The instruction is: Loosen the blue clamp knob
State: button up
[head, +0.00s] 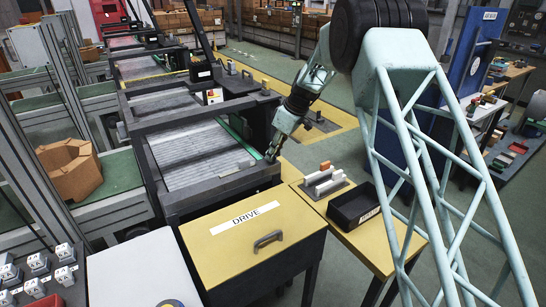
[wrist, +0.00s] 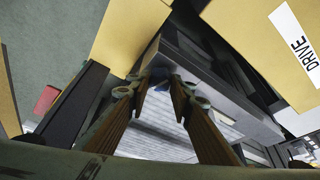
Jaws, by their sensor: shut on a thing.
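My gripper (head: 271,156) reaches down to the near right corner of the dark conveyor frame (head: 222,181) in the head view. In the wrist view its two brown fingers converge and my gripper (wrist: 159,80) is shut on the blue clamp knob (wrist: 187,88) at the frame's edge. Only small blue patches of the knob show around the fingertips; the rest is hidden by them. In the head view the knob is too small and covered to make out.
A yellow box marked DRIVE (head: 255,238) stands just in front of the frame. To the right, a yellow table holds a black tray (head: 354,206) and a rack of white and orange blocks (head: 324,182). Grey ridged rollers (head: 198,152) lie behind.

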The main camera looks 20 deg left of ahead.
jog(key=shift+f+n+g, duration=0.1)
jog(key=shift+n+g, duration=0.4)
jog(key=shift+n, duration=0.8)
jog(key=o, duration=0.8)
jog(key=shift+o, duration=0.2)
jog(key=shift+r, duration=0.2)
jog(key=v, duration=1.1)
jog(key=shift+w+d+r, duration=0.15)
jog(key=shift+r, duration=0.2)
jog(key=shift+d+r, duration=0.1)
